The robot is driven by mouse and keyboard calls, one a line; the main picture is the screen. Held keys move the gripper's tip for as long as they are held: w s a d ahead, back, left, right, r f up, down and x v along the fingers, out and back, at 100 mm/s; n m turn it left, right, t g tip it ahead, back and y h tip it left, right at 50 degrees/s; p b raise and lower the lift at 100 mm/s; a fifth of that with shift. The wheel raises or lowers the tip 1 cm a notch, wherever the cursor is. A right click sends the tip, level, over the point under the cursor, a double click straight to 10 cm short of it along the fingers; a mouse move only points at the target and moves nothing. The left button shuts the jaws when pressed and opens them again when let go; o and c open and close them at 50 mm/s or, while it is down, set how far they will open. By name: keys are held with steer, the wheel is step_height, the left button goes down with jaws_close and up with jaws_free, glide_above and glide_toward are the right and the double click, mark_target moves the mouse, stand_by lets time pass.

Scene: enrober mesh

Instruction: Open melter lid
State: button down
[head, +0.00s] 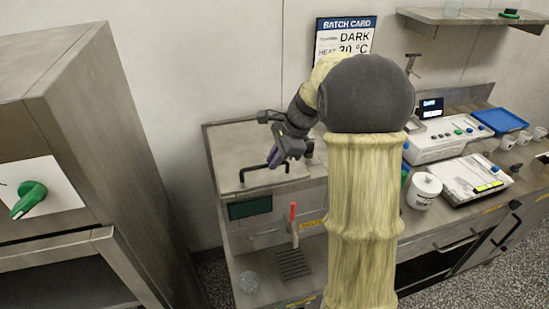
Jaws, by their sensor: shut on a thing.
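The melter (265,210) is a grey metal box on the counter, left of my arm, with a dark green display on its front. Its flat lid (232,150) lies on top and looks down. A black bar handle (256,173) runs along the lid near its front edge. My gripper (277,158) reaches down over the lid from the right, with its fingers shut on the handle. The fingers hide the handle's right part, and my arm covers the melter's right side.
A red-handled tap (293,222) stands before the melter over a drip grate (294,264). A tall metal cabinet (90,130) fills the left.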

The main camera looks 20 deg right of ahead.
steer(key=shift+r, duration=0.25)
